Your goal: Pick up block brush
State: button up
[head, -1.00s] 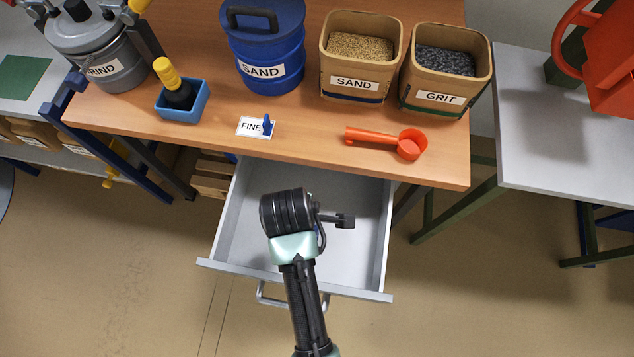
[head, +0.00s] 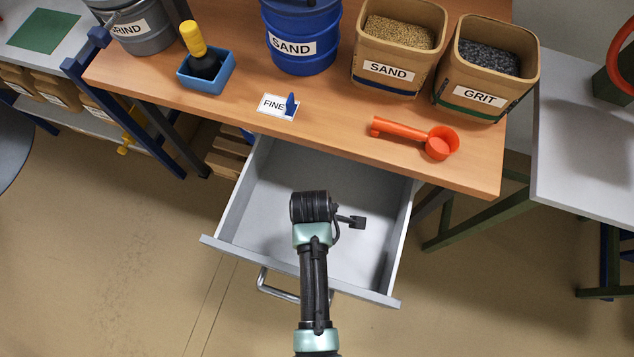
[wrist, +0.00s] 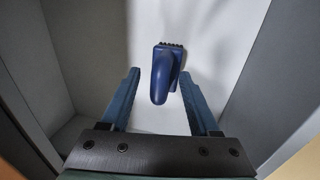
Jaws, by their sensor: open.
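The block brush (wrist: 162,75) lies on the floor of the open drawer in the wrist view. It has a blue body with a rounded handle toward me and a row of dark bristles at its far end. My gripper (wrist: 160,76) is open, with one blue finger on each side of the brush in the picture. I cannot tell how high the fingertips are above it. In the head view the drawer (head: 215,246) is pulled out beneath the table, and my arm hangs over it. The brush and my fingertips are hidden there.
The drawer walls stand close on both sides.

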jog(key=shift+w+f, duration=0.1)
jog(key=shift+f, duration=0.25)
grip_shut()
notch_tip(320, 180, up, 10)
jog(key=p, duration=0.3)
jog(key=shift+r, duration=0.1)
dwell(0.3)
jog(key=c, duration=0.8)
grip_release()
grip_shut()
